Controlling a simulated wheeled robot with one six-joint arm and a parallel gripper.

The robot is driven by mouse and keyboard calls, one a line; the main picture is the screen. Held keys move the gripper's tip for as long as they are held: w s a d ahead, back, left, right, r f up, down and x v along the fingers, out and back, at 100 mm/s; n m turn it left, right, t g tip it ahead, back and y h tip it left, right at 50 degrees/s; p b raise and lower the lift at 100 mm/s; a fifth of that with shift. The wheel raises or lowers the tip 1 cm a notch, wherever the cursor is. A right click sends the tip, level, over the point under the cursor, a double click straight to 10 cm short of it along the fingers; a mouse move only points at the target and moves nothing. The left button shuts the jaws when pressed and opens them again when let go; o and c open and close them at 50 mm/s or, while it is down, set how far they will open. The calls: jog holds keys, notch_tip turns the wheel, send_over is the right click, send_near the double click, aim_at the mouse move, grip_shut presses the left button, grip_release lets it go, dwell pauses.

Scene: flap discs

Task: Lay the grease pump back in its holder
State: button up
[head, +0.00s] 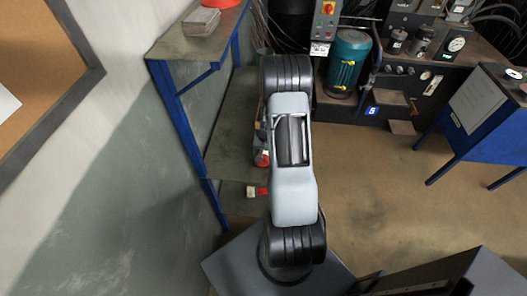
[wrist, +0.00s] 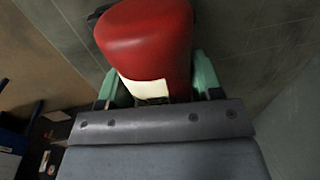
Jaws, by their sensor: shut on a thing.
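In the wrist view my gripper (wrist: 156,82) has green fingers on both sides of a red, rounded thing with a cream band, which I take for the grease pump (wrist: 145,35). In the head view my arm covers my gripper. Small red and white parts show left of the arm, one by its edge (head: 262,158) and one lower (head: 257,191). I cannot tell which of them is the pump. I cannot make out the holder in either view.
A blue-framed bench (head: 176,46) stands along the left wall, with a grey stack (head: 201,21) on it. A green motor (head: 347,62) and a machine with gauges (head: 415,75) stand at the back. A blue stand (head: 490,115) is at right. The floor (head: 375,190) between is clear.

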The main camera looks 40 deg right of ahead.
jog(key=shift+f, duration=0.15)
jog(key=o, duration=1.6)
jog(key=shift+o, duration=0.2)
notch_tip(320, 180, up, 14)
jog(key=s+d, duration=0.2)
jog(key=s+a+r+n+t, duration=0.1)
jog(key=s+a+r+n, duration=0.2)
jog(key=a+r, duration=0.2)
jog(key=s+a+r+n+t, duration=0.1)
jog(key=s+a+r+n, duration=0.2)
jog(key=a, duration=0.7)
jog(key=s+a+r+n+h, duration=0.1)
jog(key=s+a+r+n, duration=0.1)
jog(key=s+a+r, duration=0.2)
jog(key=a+r, duration=0.3)
jog(key=shift+s+a+r+n+t+b, duration=0.15)
jog(key=shift+r+n+t+b, duration=0.2)
jog(key=shift+r+n+t, duration=0.05)
